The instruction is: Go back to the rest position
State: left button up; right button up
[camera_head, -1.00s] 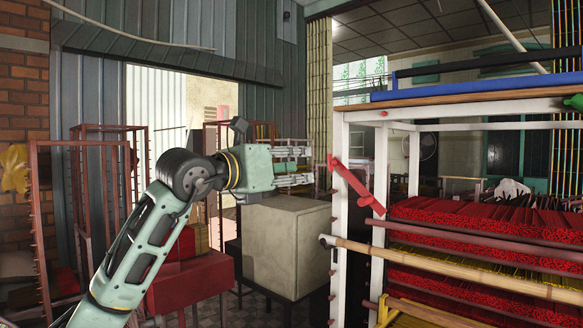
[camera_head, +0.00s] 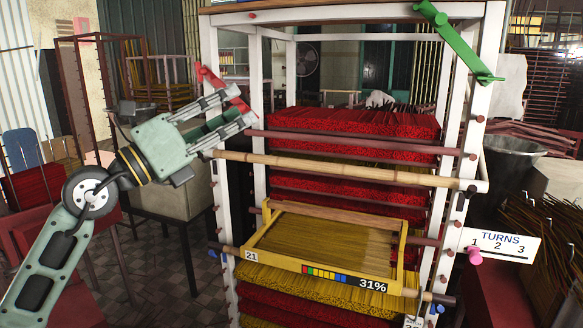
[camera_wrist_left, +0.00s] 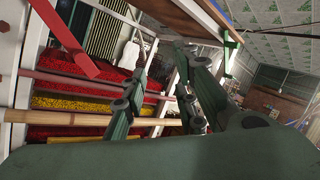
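My left gripper (camera_head: 240,106) is raised at the left front of the white rack (camera_head: 212,140), its two fingers apart with nothing seen between them. In the head view its fingertips overlap a red lever (camera_head: 207,76) on the left post; whether they touch it I cannot tell. In the left wrist view the same fingers (camera_wrist_left: 168,48) point toward the rack, and the red lever (camera_wrist_left: 60,38) lies to their left, apart from them. My right gripper is not in view.
A yellow-framed tray (camera_head: 330,278) marked 31% sits low in the rack. Red incense bundles (camera_head: 350,122) fill the shelves above. A green lever (camera_head: 455,42) is on the right post. A bamboo pole (camera_head: 340,168) crosses the front. A TURNS sign (camera_head: 497,244) stands at the right.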

pick_arm(q)
jog(key=s+a+f+m+y, duration=0.3)
jog(key=a+f+m+y, duration=0.3)
jog(key=f+m, duration=0.65)
jog(key=s+a+f+m+t+y, duration=0.1)
jog(key=s+a+f+m+y, duration=0.25)
jog(key=f+m+y, duration=0.7)
jog(key=s+a+f+m+y, duration=0.2)
jog(key=a+f+m+y, duration=0.3)
jog(key=f+m, duration=0.95)
jog(key=s+f+n+g+h, duration=0.3)
jog(key=s+f+g, duration=0.3)
jog(key=s+f, duration=0.7)
jog(key=s+d+f+g+h, duration=0.1)
jog(key=s+d+f+g, duration=0.2)
jog(key=s+f, duration=0.3)
jog(key=s+d+f+g+h, duration=0.1)
jog(key=s+d+f+g, duration=0.25)
jog(key=s, duration=0.45)
notch_tip(320, 180, down, 29)
jog(key=s, duration=0.3)
jog(key=s+a+f+g, duration=0.2)
jog(key=s+a+f, duration=0.1)
jog(key=s+f, duration=1.1)
jog(key=shift+s+a, duration=0.4)
jog(key=shift+s, duration=0.55)
